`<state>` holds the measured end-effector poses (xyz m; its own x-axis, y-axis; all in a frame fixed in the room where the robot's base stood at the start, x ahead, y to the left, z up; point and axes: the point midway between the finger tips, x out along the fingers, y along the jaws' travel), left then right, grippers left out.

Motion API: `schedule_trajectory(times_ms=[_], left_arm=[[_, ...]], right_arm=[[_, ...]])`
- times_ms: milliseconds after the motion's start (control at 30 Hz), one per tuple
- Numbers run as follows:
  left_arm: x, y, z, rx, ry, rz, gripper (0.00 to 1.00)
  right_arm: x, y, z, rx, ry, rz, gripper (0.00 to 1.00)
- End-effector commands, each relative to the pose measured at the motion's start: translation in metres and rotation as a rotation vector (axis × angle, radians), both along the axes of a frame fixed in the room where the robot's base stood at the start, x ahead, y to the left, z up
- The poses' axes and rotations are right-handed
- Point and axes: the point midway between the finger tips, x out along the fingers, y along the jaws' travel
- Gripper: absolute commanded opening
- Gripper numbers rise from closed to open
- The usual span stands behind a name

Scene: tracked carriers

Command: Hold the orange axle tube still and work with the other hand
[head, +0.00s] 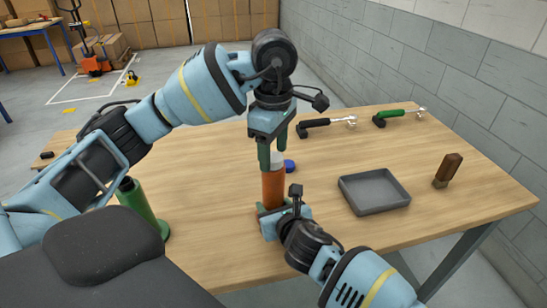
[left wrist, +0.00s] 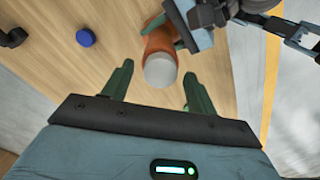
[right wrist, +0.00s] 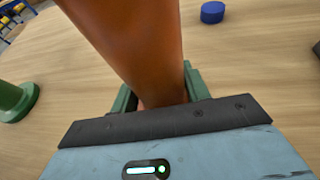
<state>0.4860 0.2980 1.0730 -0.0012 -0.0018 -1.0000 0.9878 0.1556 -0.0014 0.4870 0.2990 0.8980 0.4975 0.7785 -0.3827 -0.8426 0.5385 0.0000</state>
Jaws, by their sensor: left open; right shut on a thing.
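The orange axle tube (head: 273,188) stands upright on the wooden table, with a pale grey-white top (head: 277,160). My right gripper (right wrist: 155,92) is shut on the lower part of the tube; the tube fills the middle of the right wrist view (right wrist: 135,45). My left gripper (head: 272,152) points down from above with its fingers open, close to the tube's top. In the left wrist view the pale top (left wrist: 160,70) shows ahead of and between the open fingers (left wrist: 155,85). I cannot tell whether either finger touches it.
A blue cap (head: 290,166) lies behind the tube. A green tube (head: 142,208) with a flanged foot stands at left. A grey tray (head: 374,191), a brown-handled brush (head: 447,170), a black-handled tool (head: 326,124) and a green-handled tool (head: 398,116) are at right. The table's middle left is clear.

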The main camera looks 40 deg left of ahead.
Motion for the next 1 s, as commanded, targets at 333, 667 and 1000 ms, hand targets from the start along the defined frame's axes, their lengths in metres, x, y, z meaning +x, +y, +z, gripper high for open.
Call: schedule_trajectory(times_ms=[333,667,1000], left_arm=[[-0.0001,-0.0003,-0.0004,0.000,0.002,0.401,0.58],[-0.0001,-0.0001,-0.0002,0.001,0.001,0.697,0.58],[-0.0003,0.0002,-0.0008,0.002,0.001,0.710,0.58]], right_arm=[[0.0000,-0.0002,-0.0004,0.000,0.001,0.000,0.19],[0.0000,-0.0002,-0.0004,0.000,0.001,0.000,0.19],[0.0000,-0.0002,-0.0004,-0.001,0.001,0.000,0.19]])
